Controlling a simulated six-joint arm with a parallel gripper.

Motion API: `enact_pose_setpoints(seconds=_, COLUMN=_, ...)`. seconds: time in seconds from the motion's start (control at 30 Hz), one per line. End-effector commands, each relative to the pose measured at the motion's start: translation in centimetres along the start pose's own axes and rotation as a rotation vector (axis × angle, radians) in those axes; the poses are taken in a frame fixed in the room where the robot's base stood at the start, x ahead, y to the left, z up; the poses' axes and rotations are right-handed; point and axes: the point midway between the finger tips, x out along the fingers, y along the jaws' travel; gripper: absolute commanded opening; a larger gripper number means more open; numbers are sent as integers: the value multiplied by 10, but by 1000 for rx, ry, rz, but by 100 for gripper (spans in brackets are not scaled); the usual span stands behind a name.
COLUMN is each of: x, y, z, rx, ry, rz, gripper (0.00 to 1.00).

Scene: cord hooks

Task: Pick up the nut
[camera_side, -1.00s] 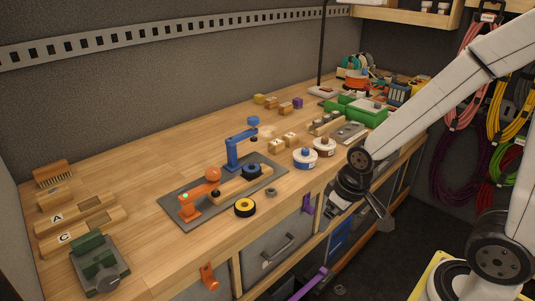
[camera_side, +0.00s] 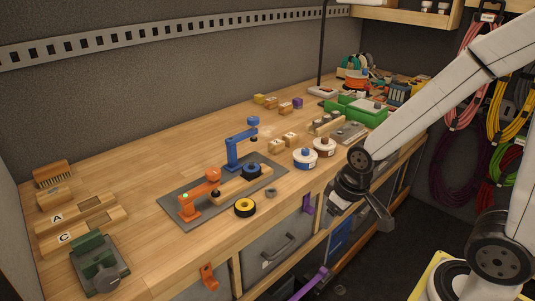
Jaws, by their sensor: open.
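A small grey nut (camera_side: 270,193) lies near the front edge of the wooden workbench (camera_side: 130,180). It is just off the right end of the dark grey mat, right of the black and yellow ring. My gripper (camera_side: 358,213) is open, to the right of the nut and in front of the bench edge. It is well apart from the nut, and I see nothing between its fingers. Its fingers are small and dark in this view.
An orange stand (camera_side: 200,200) and a blue stand (camera_side: 240,147) rise from the mat left of the nut. The black and yellow ring (camera_side: 245,208) lies close by. Drawers are below.

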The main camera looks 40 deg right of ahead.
Motion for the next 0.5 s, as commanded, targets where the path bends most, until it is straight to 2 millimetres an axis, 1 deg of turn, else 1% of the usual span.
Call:
enact_pose_setpoints(seconds=0.23, x=0, y=0, z=0, rx=2, ry=0, rz=0, gripper=65)
enact_pose_setpoints(seconds=0.33, x=0, y=0, z=-4, rx=17, ry=-2, rz=0, gripper=65)
enact_pose_setpoints(seconds=0.43, x=1, y=1, z=-12, rx=59, ry=-8, rz=1, gripper=65)
enact_pose_setpoints(seconds=0.5, x=2, y=2, z=-21, rx=108, ry=-16, rz=2, gripper=65)
